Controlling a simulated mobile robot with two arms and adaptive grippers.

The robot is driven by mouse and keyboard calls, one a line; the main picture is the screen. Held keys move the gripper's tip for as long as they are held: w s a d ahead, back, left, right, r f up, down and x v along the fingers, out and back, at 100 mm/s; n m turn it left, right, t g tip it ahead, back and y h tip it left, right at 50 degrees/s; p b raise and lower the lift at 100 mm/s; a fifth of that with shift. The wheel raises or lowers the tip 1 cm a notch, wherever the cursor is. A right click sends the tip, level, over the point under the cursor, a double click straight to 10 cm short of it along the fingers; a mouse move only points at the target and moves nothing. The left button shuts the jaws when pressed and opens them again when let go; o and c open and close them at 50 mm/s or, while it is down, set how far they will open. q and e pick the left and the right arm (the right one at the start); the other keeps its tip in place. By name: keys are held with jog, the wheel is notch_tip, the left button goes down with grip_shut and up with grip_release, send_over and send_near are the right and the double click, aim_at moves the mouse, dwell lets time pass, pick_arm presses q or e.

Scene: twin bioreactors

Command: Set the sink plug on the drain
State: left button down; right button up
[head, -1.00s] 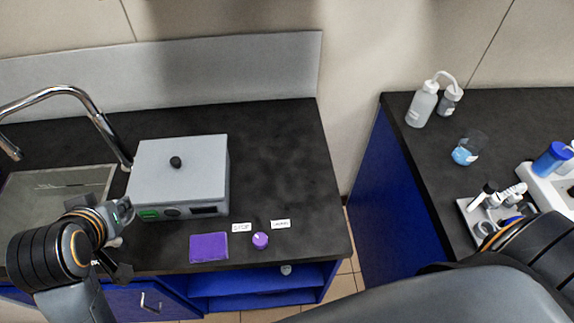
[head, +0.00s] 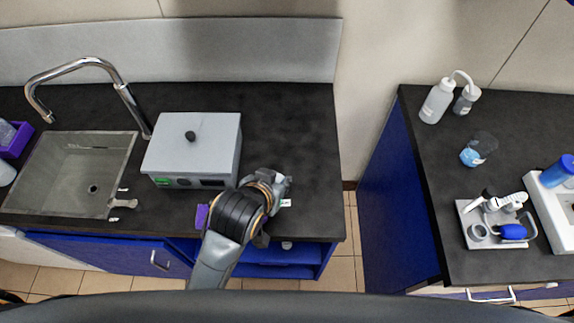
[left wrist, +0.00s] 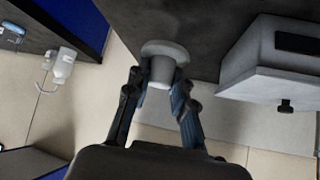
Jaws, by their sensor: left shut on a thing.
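A pale grey piece with a wide round flange and a narrower stem, which looks like the sink plug (left wrist: 163,68), is between the fingers of my left gripper (left wrist: 158,84) in the left wrist view. The gripper is shut on its stem. In the head view my left gripper (head: 282,183) is over the front right of the counter, to the right of the grey box; the plug is hard to make out there. The drain (head: 93,188) is a dark round hole in the sink floor, far left of the gripper. My right gripper is not in view.
The grey sink (head: 65,165) has a chrome faucet (head: 88,66) behind it. A grey box (head: 193,143) with a black knob stands between sink and gripper. A small grey piece (head: 122,203) lies at the sink's front right edge. Bottles and a tray stand on the right counter.

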pick_arm(q)
jog(key=w+f, duration=0.2)
jog(key=w, duration=0.1)
jog(key=w+f+p, duration=0.1)
jog(key=w+f, duration=0.3)
jog(key=w, duration=0.1)
jog(key=shift+w+f, duration=0.65)
jog(key=shift+f, duration=0.1)
notch_tip(320, 180, down, 3)
jog(key=shift+w+r+p, duration=0.1)
jog(key=shift+w+p, duration=0.05)
jog(key=shift+p, duration=0.7)
jog(key=shift+f, duration=0.35)
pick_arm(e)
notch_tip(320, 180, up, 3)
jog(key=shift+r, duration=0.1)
pick_arm(q)
jog(key=shift+f, duration=0.1)
jog(key=c, duration=1.1)
grip_release()
jog(key=shift+c, duration=0.2)
